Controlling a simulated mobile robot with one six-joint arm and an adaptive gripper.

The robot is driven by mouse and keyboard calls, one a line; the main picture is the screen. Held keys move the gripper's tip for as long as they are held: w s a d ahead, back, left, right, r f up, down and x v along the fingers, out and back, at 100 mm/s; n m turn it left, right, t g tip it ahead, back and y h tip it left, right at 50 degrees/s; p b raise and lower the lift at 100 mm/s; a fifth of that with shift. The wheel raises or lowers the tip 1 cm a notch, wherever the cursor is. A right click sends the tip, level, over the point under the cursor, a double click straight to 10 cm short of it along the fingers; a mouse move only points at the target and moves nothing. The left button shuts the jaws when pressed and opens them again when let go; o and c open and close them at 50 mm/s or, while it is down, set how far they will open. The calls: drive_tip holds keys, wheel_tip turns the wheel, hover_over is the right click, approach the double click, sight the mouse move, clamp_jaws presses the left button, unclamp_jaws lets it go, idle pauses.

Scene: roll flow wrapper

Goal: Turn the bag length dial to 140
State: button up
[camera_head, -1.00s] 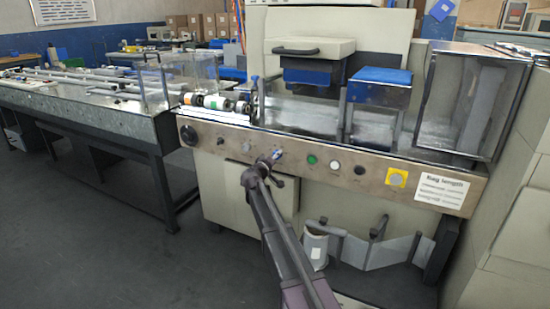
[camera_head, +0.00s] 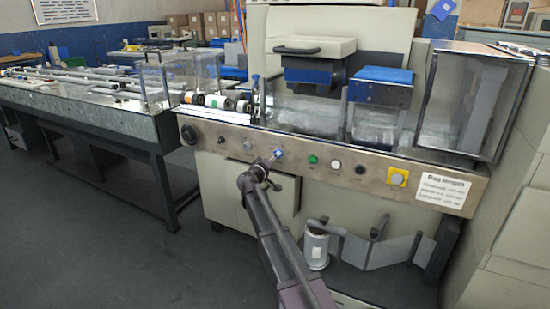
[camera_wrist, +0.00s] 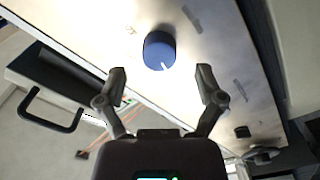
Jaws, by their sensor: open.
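The blue dial (camera_head: 279,153) sits on the machine's front metal panel. In the wrist view the dial (camera_wrist: 159,49) is round and blue, with a white pointer mark on its lower edge. My gripper (camera_wrist: 162,80) is open and empty, its two fingers spread on either side below the dial, apart from it. In the head view my gripper (camera_head: 264,168) is just in front of and below the dial. A white label (camera_head: 442,190) headed "Bag length" is on the panel's right end; its small lines are too blurred to read.
The panel (camera_head: 330,178) also carries a green button (camera_head: 313,160), a white button (camera_head: 336,164), a black knob (camera_head: 360,170), a yellow switch (camera_head: 398,178) and a black knob (camera_head: 188,134) at the left. A metal can (camera_head: 315,250) stands below. A cabinet handle (camera_wrist: 50,112) shows in the wrist view.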

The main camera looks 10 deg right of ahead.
drive_tip(key=v, duration=0.9)
drive_tip(key=shift+w, duration=0.1)
drive_tip(key=s+d+f+m+g+y, duration=0.1)
drive_tip(key=s+d+f+m+g, duration=0.1)
drive_tip(key=s+d+f+g, duration=0.35)
drive_tip(key=s+d+f+m+g+y, duration=0.1)
drive_tip(key=s+d+f+m+g, duration=0.15)
drive_tip(key=s+d+f, duration=0.55)
drive_tip(key=s+a+f+n+g+y, duration=0.1)
drive_tip(key=s+a+f+g+y, duration=0.2)
drive_tip(key=s, duration=0.8)
drive_tip(key=s+a+f+n+g+y, duration=0.1)
drive_tip(key=s+a+g+y, duration=0.4)
drive_tip(key=s, duration=0.6)
wheel_tip(320, 180, up, 37)
drive_tip(key=d+t+p, duration=0.1)
drive_tip(key=p, duration=3.6)
drive_tip(key=shift+d+f+y+p, duration=0.25)
drive_tip(key=shift+d+y+p, duration=0.05)
drive_tip(key=shift+w+m, duration=0.1)
drive_tip(key=shift+m, duration=0.15)
